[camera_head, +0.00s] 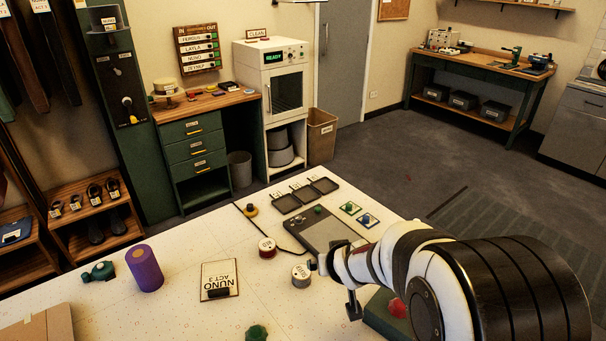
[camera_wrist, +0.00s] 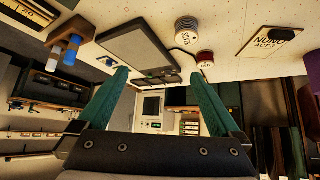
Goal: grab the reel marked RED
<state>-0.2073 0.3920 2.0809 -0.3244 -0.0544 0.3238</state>
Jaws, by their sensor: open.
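A reel with a dark red side and a pale labelled top (camera_head: 267,248) stands on the white table, left of the grey flat pad. A grey-white reel with a labelled top (camera_head: 301,275) stands nearer, just left of my gripper (camera_head: 334,288). The lettering on both tops is too small to read surely. The wrist view is upside down and shows the grey-white reel (camera_wrist: 187,30) and the red-sided reel (camera_wrist: 205,59) above the right finger. My gripper (camera_wrist: 158,74) is open, with nothing between its green fingers.
A grey flat pad (camera_head: 330,232) lies behind my gripper, with dark trays (camera_head: 305,194) beyond. A NUNO ACT 3 card (camera_head: 219,281), a purple cylinder (camera_head: 145,267) and a green knobbed piece (camera_head: 256,332) are on the table. Table around the reels is mostly clear.

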